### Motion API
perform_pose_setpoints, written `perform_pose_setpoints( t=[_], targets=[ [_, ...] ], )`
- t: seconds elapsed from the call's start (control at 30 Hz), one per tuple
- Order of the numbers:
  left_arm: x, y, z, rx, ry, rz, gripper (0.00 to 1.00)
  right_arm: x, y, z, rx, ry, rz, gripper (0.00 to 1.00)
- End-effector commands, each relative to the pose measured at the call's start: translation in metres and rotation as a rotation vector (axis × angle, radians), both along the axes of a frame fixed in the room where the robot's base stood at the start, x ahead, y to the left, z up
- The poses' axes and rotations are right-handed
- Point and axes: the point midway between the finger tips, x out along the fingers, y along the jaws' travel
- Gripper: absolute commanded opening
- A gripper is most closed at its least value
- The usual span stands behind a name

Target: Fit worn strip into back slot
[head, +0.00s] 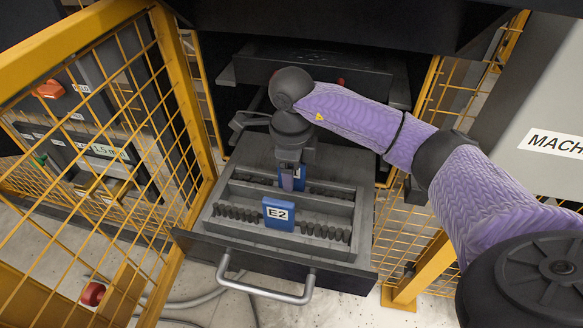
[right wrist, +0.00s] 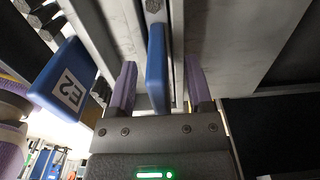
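A blue block (head: 302,176) with a partly hidden white label stands in the back row of the pulled-out grey drawer (head: 362,225). My right gripper (head: 288,182) is directly over it, pointing down, and covers part of it. In the right wrist view the purple fingers of this gripper (right wrist: 160,92) are apart, with the blue block (right wrist: 156,68) between them and a gap on each side. A second blue block marked E2 (head: 278,213) stands upright in the front row; it also shows in the right wrist view (right wrist: 66,80). I cannot tell which is worn. My left gripper is out of view.
Short dark pegs (head: 236,213) line both rows of the drawer. A grey handle (head: 265,294) is on its front. Yellow mesh guards (head: 180,85) stand close at left and right. A dark machine body (head: 340,22) overhangs the back. A machine panel (head: 550,120) is at right.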

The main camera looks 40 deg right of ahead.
Motion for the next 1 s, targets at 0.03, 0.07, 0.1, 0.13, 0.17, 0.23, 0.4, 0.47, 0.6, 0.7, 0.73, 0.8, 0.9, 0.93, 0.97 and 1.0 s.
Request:
perform_pose_setpoints(
  t=[0.03, 0.07, 0.1, 0.13, 0.17, 0.23, 0.4, 0.47, 0.6, 0.7, 0.73, 0.8, 0.9, 0.93, 0.97, 1.0],
  targets=[
    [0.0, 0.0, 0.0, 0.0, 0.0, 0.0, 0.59, 0.0, 0.0, 0.0, 0.0, 0.0, 0.0, 0.67],
    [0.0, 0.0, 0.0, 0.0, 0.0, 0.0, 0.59, 0.0, 0.0, 0.0, 0.0, 0.0, 0.0, 0.67],
    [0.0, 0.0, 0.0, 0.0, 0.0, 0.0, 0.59, 0.0, 0.0, 0.0, 0.0, 0.0, 0.0, 0.67],
    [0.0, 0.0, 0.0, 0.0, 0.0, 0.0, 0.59, 0.0, 0.0, 0.0, 0.0, 0.0, 0.0, 0.67],
    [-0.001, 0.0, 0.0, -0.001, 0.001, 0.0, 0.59, 0.0, 0.0, 0.0, 0.0, 0.0, 0.0, 0.67],
    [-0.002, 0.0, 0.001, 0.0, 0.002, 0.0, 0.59, 0.0, 0.0, 0.001, 0.0, 0.0, 0.0, 0.67],
    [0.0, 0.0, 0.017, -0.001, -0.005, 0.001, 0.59, 0.0, 0.0, 0.032, 0.0, -0.006, 0.0, 0.67],
    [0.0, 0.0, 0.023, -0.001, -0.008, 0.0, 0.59, 0.001, 0.0, 0.048, 0.0, -0.008, 0.0, 0.67],
    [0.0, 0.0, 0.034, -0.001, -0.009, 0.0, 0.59, 0.0, 0.0, 0.072, 0.001, -0.006, 0.0, 0.67],
    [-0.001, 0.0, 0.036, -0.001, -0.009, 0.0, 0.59, 0.0, 0.0, 0.079, 0.0, -0.003, 0.0, 0.67],
    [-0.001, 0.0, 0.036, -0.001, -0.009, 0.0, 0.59, 0.0, 0.0, 0.079, 0.0, -0.001, 0.0, 0.67],
    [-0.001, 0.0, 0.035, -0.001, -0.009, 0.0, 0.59, 0.0, 0.0, 0.079, 0.0, 0.0, 0.0, 0.67],
    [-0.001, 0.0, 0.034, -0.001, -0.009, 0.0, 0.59, 0.0, 0.0, 0.078, 0.0, 0.0, 0.0, 0.67],
    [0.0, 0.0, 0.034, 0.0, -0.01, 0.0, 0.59, 0.0, 0.0, 0.078, 0.0, 0.0, 0.0, 0.67],
    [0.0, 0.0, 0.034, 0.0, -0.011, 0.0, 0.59, 0.0, 0.0, 0.078, 0.0, 0.0, 0.0, 0.67],
    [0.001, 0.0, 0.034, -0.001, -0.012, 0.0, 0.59, 0.0, 0.0, 0.078, 0.0, 0.0, 0.0, 0.67]
  ],
)
